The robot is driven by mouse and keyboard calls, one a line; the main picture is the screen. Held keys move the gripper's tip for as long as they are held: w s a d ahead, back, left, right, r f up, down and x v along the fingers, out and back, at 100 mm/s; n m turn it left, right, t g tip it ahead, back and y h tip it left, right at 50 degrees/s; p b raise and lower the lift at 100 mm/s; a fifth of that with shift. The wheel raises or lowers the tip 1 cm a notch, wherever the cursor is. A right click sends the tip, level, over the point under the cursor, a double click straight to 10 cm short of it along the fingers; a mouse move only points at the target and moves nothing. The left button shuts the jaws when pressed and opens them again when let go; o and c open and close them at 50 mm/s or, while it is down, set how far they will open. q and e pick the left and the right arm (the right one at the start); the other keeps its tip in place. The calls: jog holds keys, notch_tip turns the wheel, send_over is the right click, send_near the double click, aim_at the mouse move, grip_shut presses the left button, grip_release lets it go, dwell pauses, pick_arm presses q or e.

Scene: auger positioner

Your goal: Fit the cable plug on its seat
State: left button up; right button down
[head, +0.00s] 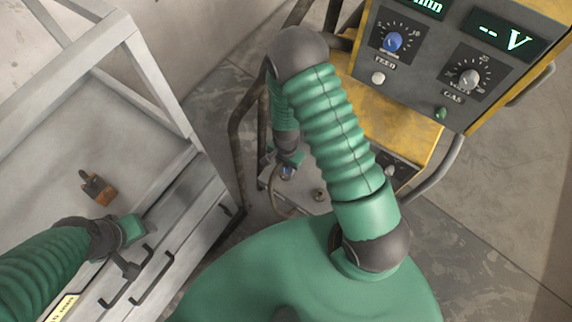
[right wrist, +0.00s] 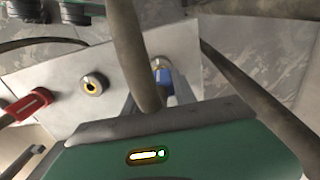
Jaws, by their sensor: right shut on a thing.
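My right gripper (head: 288,160) reaches down to a grey metal panel at the foot of the yellow machine. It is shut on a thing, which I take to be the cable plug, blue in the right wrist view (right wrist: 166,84). The plug is at the panel, partly hidden by a brown tube and my green gripper body. I cannot tell whether it is seated. Beside it on the panel is a round socket with a yellow ring (right wrist: 93,85), also visible in the head view (head: 318,194). My left gripper (head: 130,230) is by the grey cabinet; its jaw opening is unclear.
A red-handled connector (right wrist: 28,104) with a dark cable is at the panel's left. The yellow machine (head: 420,120) carries dials. An orange-brown object (head: 98,188) lies on the grey cabinet (head: 60,150).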

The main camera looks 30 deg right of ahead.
jog(key=shift+f+b, duration=0.55)
jog(key=shift+f, duration=0.35)
jog(key=c, duration=0.9)
grip_release()
jog(key=shift+r, duration=0.1)
notch_tip(320, 180, up, 17)
jog(key=p, duration=0.5)
